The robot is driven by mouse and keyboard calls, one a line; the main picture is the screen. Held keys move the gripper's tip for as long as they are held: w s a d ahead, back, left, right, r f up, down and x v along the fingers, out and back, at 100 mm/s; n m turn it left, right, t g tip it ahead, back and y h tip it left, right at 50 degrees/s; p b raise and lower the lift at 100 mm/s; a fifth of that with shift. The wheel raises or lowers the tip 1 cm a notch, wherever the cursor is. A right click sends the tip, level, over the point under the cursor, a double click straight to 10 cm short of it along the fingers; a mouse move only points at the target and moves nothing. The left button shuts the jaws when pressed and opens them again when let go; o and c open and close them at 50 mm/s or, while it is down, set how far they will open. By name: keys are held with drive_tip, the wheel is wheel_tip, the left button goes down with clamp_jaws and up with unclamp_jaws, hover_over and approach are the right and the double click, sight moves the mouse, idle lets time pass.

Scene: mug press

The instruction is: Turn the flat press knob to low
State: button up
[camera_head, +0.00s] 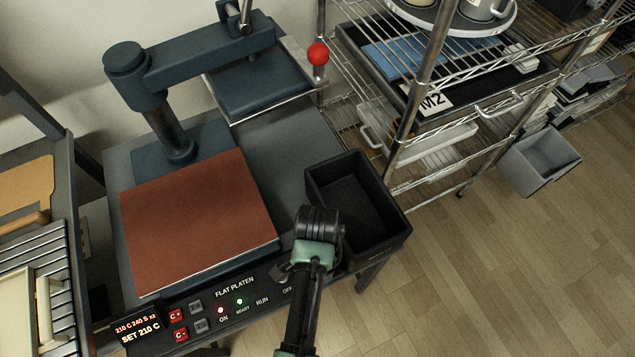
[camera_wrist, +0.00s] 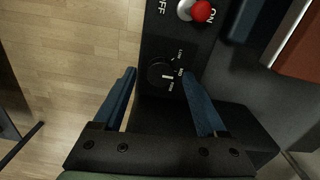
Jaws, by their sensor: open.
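The press knob (camera_wrist: 157,73) is a small dark round dial on the black front panel in the wrist view. Small white labels sit along its right side; the top one appears to read LOW, with MID below it. A pale mark shows at the knob's right, near the lower labels; its exact setting is hard to read. My gripper (camera_wrist: 158,75) is open, with one blue finger on each side of the knob and a visible gap to it. In the head view, my wrist covers the knob on the flat press panel (camera_head: 232,303).
A red-tipped switch (camera_wrist: 200,11) marked ON and OFF is above the knob in the wrist view. A black bin (camera_head: 357,200) stands close beside my gripper. The brown platen (camera_head: 198,222) lies left; a wire shelf (camera_head: 440,110) stands at right.

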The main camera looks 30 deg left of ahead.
drive_tip(key=shift+f, duration=0.7)
clamp_jaws()
